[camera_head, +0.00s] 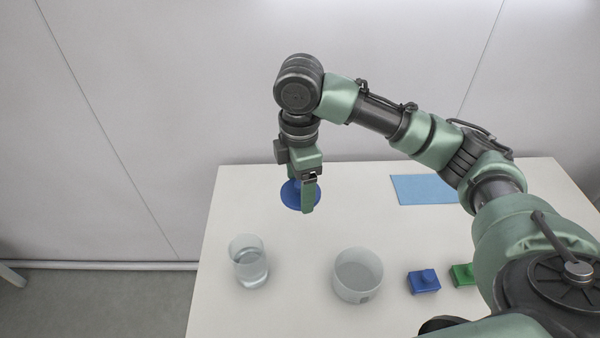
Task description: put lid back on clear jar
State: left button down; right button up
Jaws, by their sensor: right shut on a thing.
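A clear jar (249,262) stands upright and open at the left of the table. A blue round lid (291,196) is at my right gripper (305,207), which is shut on it. The gripper points down and hides part of the lid. The lid is behind and to the right of the clear jar, apart from it. I cannot tell how high the lid is above the table. My left gripper is not in view.
A white open cup (357,276) stands right of the clear jar. A blue block (423,282) and a green block (463,275) lie further right. A light blue mat (424,189) lies at the back. The white table (232,205) has free room around the jar.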

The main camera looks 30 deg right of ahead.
jog(key=m, duration=0.1)
jog(key=s+m, duration=0.1)
jog(key=shift+s+a+f+m, duration=0.15)
jog(key=shift+s+a+m, duration=0.15)
jog(key=shift+a+m, duration=0.1)
jog(key=s+a+f+m, duration=0.1)
jog(key=s+a+m, duration=0.1)
jog(key=s+m, duration=0.5)
jog(key=m, duration=0.6)
jog(key=shift+s+a, duration=0.35)
